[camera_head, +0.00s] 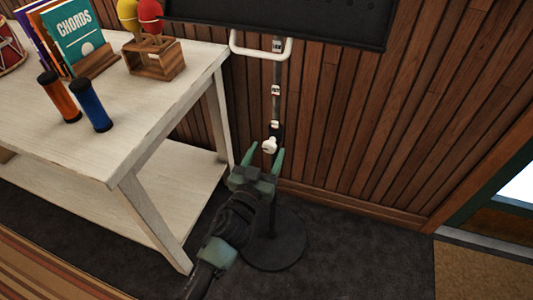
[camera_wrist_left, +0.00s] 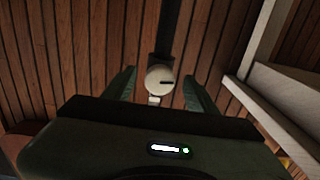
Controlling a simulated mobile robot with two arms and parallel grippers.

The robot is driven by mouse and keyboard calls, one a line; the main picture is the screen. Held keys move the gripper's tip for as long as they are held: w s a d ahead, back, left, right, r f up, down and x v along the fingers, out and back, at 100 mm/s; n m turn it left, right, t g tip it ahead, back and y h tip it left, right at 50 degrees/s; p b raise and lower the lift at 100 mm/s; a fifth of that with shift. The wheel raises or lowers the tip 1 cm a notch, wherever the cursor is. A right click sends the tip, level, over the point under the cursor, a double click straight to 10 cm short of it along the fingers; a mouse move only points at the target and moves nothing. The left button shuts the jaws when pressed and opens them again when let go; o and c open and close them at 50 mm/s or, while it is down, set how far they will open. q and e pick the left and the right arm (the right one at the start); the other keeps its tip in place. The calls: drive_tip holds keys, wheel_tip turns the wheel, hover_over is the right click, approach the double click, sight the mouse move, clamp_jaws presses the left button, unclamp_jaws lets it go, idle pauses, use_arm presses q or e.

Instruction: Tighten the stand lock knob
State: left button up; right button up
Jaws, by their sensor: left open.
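The white stand lock knob (camera_head: 269,146) sits on the dark pole of the stand (camera_head: 276,110). In the left wrist view the knob (camera_wrist_left: 159,78) shows as a round pale disc with a dark mark on its face. My left gripper (camera_head: 264,156) is open, with its two green fingers pointing at the knob. In the left wrist view the left gripper (camera_wrist_left: 161,92) has one finger on each side of the knob, with a visible gap to both. The stand's round black base (camera_head: 287,247) is partly hidden by my arm. My right gripper is not in view.
A white table (camera_head: 150,100) with a lower shelf stands left of the stand. It holds an orange shaker (camera_head: 60,96), a blue shaker (camera_head: 91,105), a wooden maraca box (camera_head: 155,61) and books (camera_head: 78,35). A wood-panelled wall (camera_head: 370,120) is behind. Carpet at right is clear.

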use_arm(q)
clamp_jaws()
